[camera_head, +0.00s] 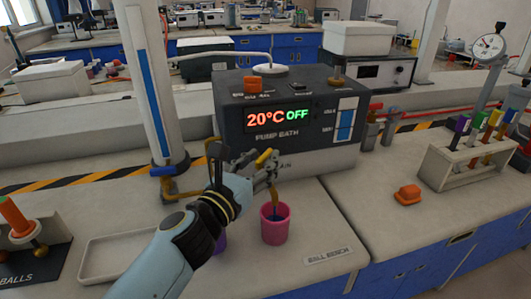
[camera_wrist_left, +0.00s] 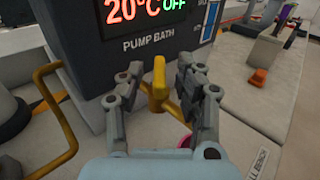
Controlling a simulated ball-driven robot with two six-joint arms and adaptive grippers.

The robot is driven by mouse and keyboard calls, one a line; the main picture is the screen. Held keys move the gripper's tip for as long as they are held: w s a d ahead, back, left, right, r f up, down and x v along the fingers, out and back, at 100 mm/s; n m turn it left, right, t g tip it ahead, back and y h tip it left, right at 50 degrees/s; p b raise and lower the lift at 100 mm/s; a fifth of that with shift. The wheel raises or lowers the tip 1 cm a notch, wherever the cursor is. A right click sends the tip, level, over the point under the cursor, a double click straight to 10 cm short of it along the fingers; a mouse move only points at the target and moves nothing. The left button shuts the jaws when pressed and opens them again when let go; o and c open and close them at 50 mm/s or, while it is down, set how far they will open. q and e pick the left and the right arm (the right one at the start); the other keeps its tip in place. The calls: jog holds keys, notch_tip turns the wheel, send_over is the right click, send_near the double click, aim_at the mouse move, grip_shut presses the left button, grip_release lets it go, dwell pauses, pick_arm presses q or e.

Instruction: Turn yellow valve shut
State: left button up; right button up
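The yellow valve (camera_head: 264,157) is a small lever with a spout on the front of the dark pump bath (camera_head: 232,127), whose display reads 20°C OFF. In the left wrist view the valve (camera_wrist_left: 158,82) stands upright between the two fingers of my left gripper (camera_wrist_left: 156,92). Gaps show on both sides, so the fingers are open around it and not clamped. In the head view my left gripper (camera_head: 265,171) is at the valve and partly hides it. My right gripper is not in view.
A pink cup (camera_head: 275,232) stands below the spout. A purple cup is mostly hidden behind my left arm. A white tray (camera_head: 113,253) lies left, an orange block (camera_head: 407,194) and a rack of coloured handles (camera_head: 450,168) right. A brass pipe (camera_wrist_left: 50,105) is left of the gripper.

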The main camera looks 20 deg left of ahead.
pick_arm(q)
jog(key=shift+w+d, duration=0.2)
jog(key=shift+w, duration=0.85)
jog(key=shift+c, duration=0.2)
grip_shut()
